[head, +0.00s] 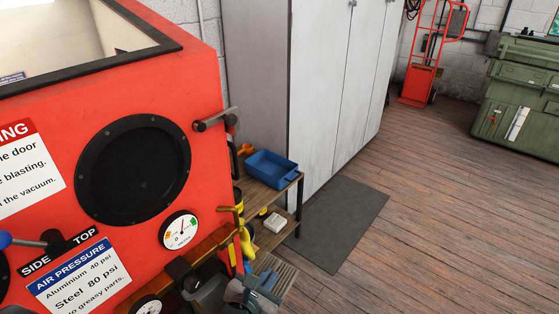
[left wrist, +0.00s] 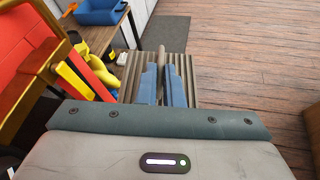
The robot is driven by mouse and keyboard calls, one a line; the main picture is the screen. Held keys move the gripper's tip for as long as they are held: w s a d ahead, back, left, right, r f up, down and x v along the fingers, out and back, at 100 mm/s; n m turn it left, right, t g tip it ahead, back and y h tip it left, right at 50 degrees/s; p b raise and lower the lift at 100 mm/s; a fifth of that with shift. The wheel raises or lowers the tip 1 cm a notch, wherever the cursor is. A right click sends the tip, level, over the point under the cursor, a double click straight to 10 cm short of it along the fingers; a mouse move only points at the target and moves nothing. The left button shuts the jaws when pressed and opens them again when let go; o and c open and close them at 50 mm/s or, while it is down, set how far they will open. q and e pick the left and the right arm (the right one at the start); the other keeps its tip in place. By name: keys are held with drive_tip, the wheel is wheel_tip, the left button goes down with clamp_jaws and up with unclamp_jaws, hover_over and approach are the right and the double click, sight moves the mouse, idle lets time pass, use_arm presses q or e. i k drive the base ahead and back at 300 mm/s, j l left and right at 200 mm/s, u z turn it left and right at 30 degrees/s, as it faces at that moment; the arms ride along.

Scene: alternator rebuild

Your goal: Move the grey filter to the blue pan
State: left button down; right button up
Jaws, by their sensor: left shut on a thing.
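The grey filter (head: 279,267) is a pleated, ribbed panel at the bottom of the head view, beside the red cabinet. It also shows in the left wrist view (left wrist: 190,68). My left gripper (head: 262,281) is shut on it, with its two blue fingers (left wrist: 163,86) closed around a thin grey upright part. The fingers hide some of the filter. The blue pan (head: 270,171) is an open rectangular tray on the wooden bench's upper level, farther away than the gripper. It also shows in the left wrist view (left wrist: 97,14), cut off at the top. My right gripper is out of view.
A red blasting cabinet (head: 205,80) stands close on the left. The wooden bench (head: 268,238) carries a pale block (head: 274,222) and yellow and black items on its lower level. A grey locker (head: 258,80) stands behind the pan. Open floor (head: 440,220) lies right.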

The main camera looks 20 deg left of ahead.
sight(271, 174)
drive_tip(key=i+j, duration=0.15)
drive_tip(key=i, duration=1.55)
drive_tip(key=i+l+u, duration=0.1)
drive_tip(key=i+u, duration=0.35)
drive_tip(key=i+l+u, duration=0.25)
drive_tip(key=i+u, duration=0.25)
drive_tip(key=u, duration=0.4)
